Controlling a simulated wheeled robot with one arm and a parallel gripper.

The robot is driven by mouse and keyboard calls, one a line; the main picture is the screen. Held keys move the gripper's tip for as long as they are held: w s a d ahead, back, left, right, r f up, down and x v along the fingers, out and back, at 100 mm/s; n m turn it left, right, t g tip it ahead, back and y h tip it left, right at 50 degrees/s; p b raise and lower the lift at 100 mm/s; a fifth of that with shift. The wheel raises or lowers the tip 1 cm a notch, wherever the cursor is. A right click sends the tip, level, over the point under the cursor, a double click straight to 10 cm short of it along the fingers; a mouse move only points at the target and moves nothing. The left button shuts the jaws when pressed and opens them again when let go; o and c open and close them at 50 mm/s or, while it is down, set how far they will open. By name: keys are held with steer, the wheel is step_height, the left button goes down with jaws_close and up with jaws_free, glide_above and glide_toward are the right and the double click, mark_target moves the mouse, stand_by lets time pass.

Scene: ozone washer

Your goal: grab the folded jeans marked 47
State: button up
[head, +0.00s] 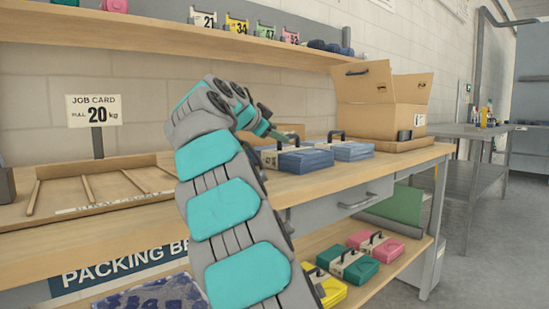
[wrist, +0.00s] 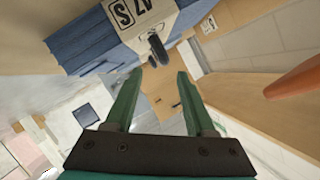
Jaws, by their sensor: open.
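Two folded blue denim bundles with black handles and pale bands lie on the wooden bench, a nearer one (head: 302,160) and a farther one (head: 352,151). Their numbers are too small to read in the head view. In the wrist view a folded blue jeans bundle (wrist: 92,46) has a pale label, cut by the top edge, that seems to read 47 beside a boxed S. Its black handle (wrist: 158,48) stands just ahead of my fingertips. My gripper (wrist: 162,73) is open and empty, apart from the handle. In the head view my arm partly hides the gripper.
An open cardboard box (head: 382,100) stands behind the bundles at the right. A wooden tray (head: 90,195) and a job card sign (head: 94,110) are at the left. A shelf (head: 180,38) with numbered tags runs above. Yellow, green and pink bundles (head: 352,265) lie below the bench.

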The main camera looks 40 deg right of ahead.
mark_target(289, 149)
steer(key=shift+w+p+x, duration=0.1)
steer(key=shift+p+x, duration=0.2)
steer(key=shift+x, duration=1.65)
steer(key=shift+w+p+x, duration=0.15)
steer(key=shift+p+x, duration=0.15)
steer(key=shift+x, duration=1.65)
steer(key=shift+a+r, duration=0.1)
steer(key=shift+r, duration=0.1)
steer(key=shift+c, duration=0.2)
jaws_close()
